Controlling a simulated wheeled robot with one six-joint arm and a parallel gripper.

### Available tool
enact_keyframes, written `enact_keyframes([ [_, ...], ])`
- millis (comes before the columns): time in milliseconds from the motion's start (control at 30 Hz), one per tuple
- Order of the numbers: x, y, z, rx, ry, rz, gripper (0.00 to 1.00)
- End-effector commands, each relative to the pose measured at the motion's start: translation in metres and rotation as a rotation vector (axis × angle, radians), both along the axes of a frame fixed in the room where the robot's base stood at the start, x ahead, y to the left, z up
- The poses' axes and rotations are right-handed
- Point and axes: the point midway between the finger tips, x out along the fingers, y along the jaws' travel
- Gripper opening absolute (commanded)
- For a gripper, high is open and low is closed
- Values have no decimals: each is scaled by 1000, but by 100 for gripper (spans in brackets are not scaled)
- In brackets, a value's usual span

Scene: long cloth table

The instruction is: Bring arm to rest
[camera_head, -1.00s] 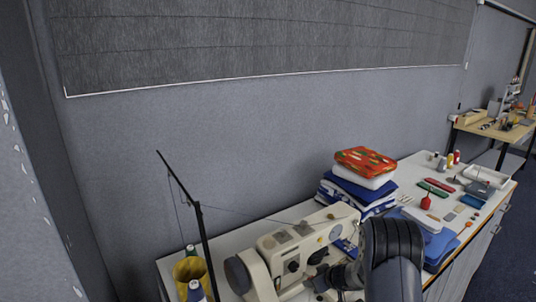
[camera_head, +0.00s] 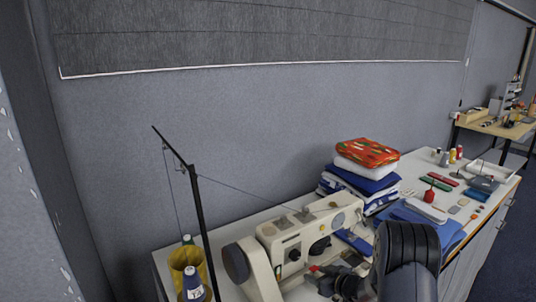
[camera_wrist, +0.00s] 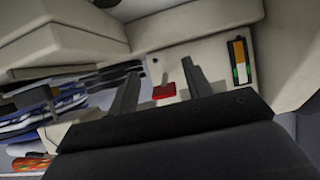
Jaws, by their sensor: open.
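My arm (camera_head: 408,262) reaches over the table from the lower right in the head view, bent beside a white sewing machine (camera_head: 293,243). My gripper (camera_wrist: 160,68) shows two dark fingers spread apart in the wrist view, with nothing held between them. A small red piece (camera_wrist: 164,91) shows between the fingers, beyond them; I cannot tell what it belongs to. Cream machine surfaces (camera_wrist: 70,40) fill the upper part of the wrist view, close by. In the head view the gripper's end is dark and partly hidden behind the arm and near the machine.
A thread stand pole (camera_head: 202,225) and thread cones (camera_head: 192,284) stand left of the machine. A stack of folded cloth (camera_head: 362,178) is behind the arm. A blue cloth (camera_head: 452,232) and small tools lie to the right. The grey wall (camera_head: 230,130) is behind.

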Motion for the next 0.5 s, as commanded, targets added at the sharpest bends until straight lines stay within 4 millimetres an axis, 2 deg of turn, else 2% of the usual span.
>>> enact_keyframes([
  [33,0,-1,-7,9,-12,-1,47],
  [133,0,-1,-9,26,-39,-1,47],
  [200,-8,-8,1,29,-46,-4,47],
  [500,-37,-26,15,28,-42,-2,47],
])
